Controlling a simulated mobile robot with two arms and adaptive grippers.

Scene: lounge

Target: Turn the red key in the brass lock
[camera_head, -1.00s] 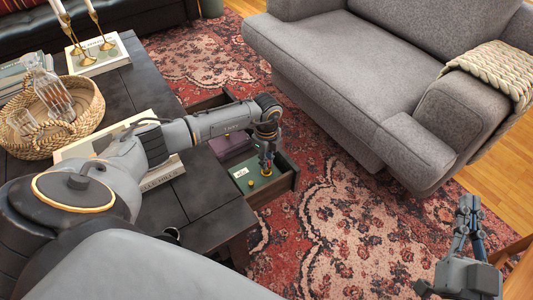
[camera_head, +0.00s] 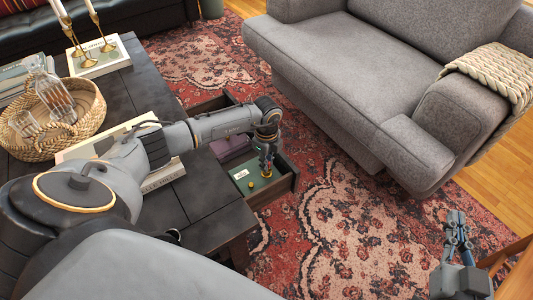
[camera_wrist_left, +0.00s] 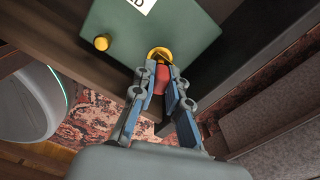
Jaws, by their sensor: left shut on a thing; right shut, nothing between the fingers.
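The brass lock (camera_wrist_left: 160,53) is a round yellow fitting on the green box (camera_wrist_left: 190,35). The red key (camera_wrist_left: 161,80) sits at the lock, between the fingertips of my left gripper (camera_wrist_left: 164,88), which is shut on it. In the head view my left gripper (camera_head: 267,163) reaches down over the green box (camera_head: 262,189) in the open drawer and hides most of the lock and key. I cannot tell the key's exact angle. My right gripper (camera_head: 456,216) is shut and empty, at the lower right, far from the box.
The drawer (camera_head: 280,190) projects from the dark table (camera_head: 205,205) and also holds a purple box (camera_head: 232,147). The green box has a small yellow knob (camera_wrist_left: 102,42). A grey sofa (camera_head: 340,90) stands to the right. Patterned rug (camera_head: 340,215) lies between drawer and right gripper.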

